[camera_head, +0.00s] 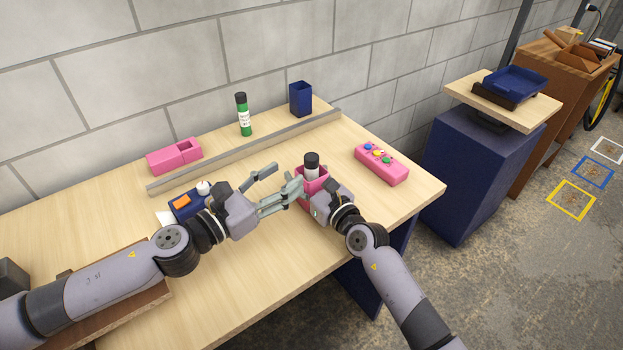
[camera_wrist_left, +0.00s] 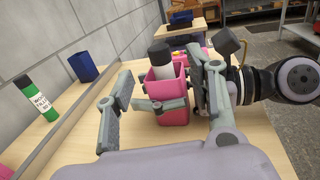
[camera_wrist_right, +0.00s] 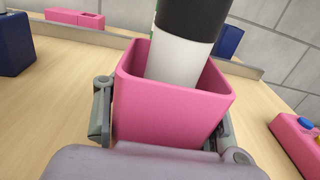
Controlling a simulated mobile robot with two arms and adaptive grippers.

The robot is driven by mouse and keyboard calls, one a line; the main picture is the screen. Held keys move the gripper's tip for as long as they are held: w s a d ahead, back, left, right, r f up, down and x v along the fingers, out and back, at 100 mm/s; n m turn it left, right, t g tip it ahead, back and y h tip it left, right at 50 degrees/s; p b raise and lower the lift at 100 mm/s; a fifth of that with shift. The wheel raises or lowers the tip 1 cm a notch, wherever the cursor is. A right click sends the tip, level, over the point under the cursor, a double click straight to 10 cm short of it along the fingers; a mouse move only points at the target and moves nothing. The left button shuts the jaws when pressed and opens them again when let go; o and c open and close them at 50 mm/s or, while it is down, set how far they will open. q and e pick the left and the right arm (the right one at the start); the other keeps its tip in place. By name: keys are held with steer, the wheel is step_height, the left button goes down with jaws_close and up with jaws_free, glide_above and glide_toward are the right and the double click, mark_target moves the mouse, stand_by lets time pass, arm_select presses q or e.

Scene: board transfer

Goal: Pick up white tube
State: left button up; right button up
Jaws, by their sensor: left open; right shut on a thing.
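The white tube (camera_head: 311,172) with a black cap stands slightly tilted inside a pink square cup (camera_head: 307,187). In the right wrist view the tube's white body (camera_wrist_right: 178,62) shows above the cup's rim; its lower part is hidden. My right gripper (camera_wrist_right: 162,125) is shut on the pink cup, with one finger on either side. My left gripper (camera_head: 283,182) is open just left of the cup. In the left wrist view the tube (camera_wrist_left: 160,66) and cup (camera_wrist_left: 166,88) appear between and beyond its fingers, apart from them as far as I can tell.
A green tube (camera_head: 244,118) and a navy cup (camera_head: 300,99) stand behind a grey rail (camera_head: 245,153). A pink block (camera_head: 173,157) lies at left. A blue device (camera_head: 187,207) is beside my left gripper. A pink button box (camera_head: 381,165) lies at right.

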mark_target(306, 162)
arm_select(q)
steer(key=x, duration=0.9)
steer(key=shift+w+f, duration=0.1)
steer(key=shift+w, duration=0.1)
steer(key=shift+c, duration=0.2)
jaws_close()
stand_by(0.4)
